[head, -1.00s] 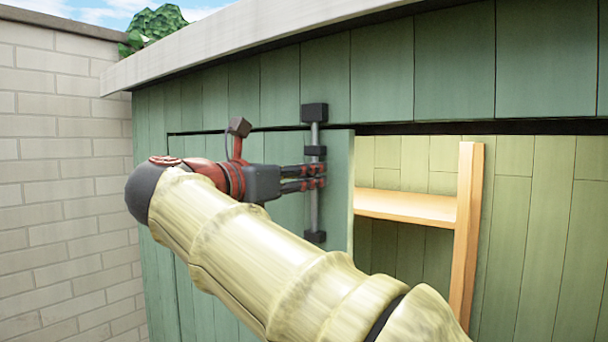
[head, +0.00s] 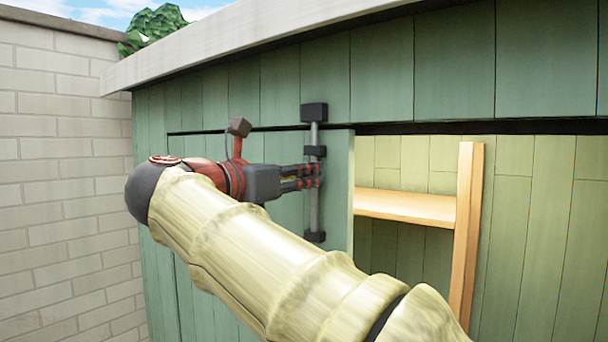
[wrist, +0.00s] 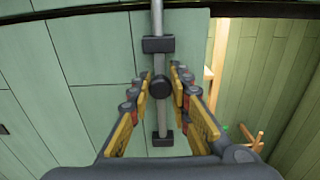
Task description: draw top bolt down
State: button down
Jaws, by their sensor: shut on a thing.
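The top bolt is a grey upright rod (head: 315,209) on a green door leaf (head: 340,180). Its upper end reaches the dark keeper block (head: 314,112) above the door's top edge. Dark guide brackets hold it at the upper (head: 315,150) and lower (head: 315,237) parts; both also show in the wrist view. A round dark knob (wrist: 161,87) stands out from the rod between the brackets. My gripper (head: 315,174) reaches in from the left and is shut on the knob, with one finger on each side in the wrist view (wrist: 161,80). The head view hides the knob behind the fingers.
Right of the leaf is an opening with a wooden shelf (head: 405,207) and an upright wooden board (head: 467,230). A pale roof edge (head: 230,40) overhangs the door. A brick wall (head: 60,200) stands at the left.

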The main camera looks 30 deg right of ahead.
jog(key=shift+f+b, duration=0.75)
jog(key=shift+f, duration=2.1)
jog(key=c, duration=1.8)
grip_release()
jog(key=shift+o, duration=0.7)
jog(key=shift+r, duration=0.15)
send_near(312, 200)
jog(key=v, duration=0.4)
jog(key=shift+s+a, duration=0.15)
jog(key=shift+a, duration=0.15)
